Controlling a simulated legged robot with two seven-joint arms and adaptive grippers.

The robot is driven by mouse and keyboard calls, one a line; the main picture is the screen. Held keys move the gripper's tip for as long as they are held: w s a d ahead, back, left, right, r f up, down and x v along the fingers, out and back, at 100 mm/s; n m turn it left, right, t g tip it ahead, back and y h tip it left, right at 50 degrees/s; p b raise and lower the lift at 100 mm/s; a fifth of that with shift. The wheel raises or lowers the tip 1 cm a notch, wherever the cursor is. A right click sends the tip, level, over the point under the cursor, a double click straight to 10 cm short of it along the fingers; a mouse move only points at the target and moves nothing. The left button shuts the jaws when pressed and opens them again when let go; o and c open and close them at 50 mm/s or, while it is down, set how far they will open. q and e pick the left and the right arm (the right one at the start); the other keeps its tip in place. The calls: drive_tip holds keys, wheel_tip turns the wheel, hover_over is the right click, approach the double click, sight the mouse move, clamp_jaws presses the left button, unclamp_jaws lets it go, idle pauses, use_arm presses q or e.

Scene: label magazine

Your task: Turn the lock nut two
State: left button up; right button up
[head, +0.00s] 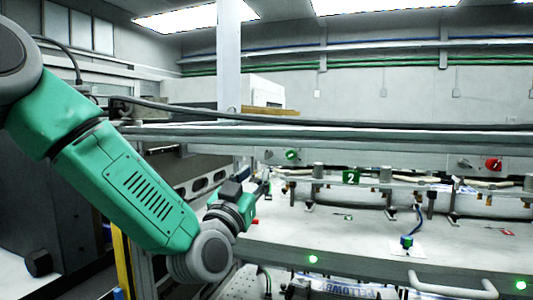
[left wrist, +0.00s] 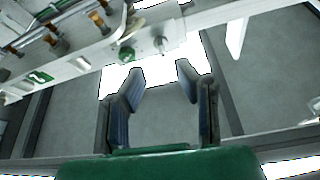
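A green plate marked 2 (head: 351,176) stands on the machine's rail in the head view. Left of it, a round green knob (head: 291,155) sits on the pale back panel, with a small grey knob beside it. The green knob (left wrist: 127,54) also shows in the left wrist view, beside a small silver fitting (left wrist: 160,44). I cannot tell for certain which part is lock nut two. My left gripper (head: 264,186) is at the machine's left end, below and left of the green knob. In the left wrist view its two fingers (left wrist: 160,78) are apart with nothing between them. My right gripper is not in view.
A long horizontal beam (head: 340,138) crosses above the machine's white deck (head: 330,236). A blue-green connector with a cable (head: 407,241) stands on the deck. A red knob (head: 493,164) is at the far right. A white handle (head: 453,292) is at the front edge.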

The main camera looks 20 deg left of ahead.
sight(266, 156)
use_arm(q)
drive_tip(key=p+x, duration=0.1)
drive_tip(key=x, duration=0.6)
drive_tip(key=shift+w+a+r+p, duration=0.1)
drive_tip(key=shift+w+p, duration=0.15)
drive_tip(key=shift+p, duration=0.1)
drive_tip(key=shift+s, duration=0.1)
clamp_jaws()
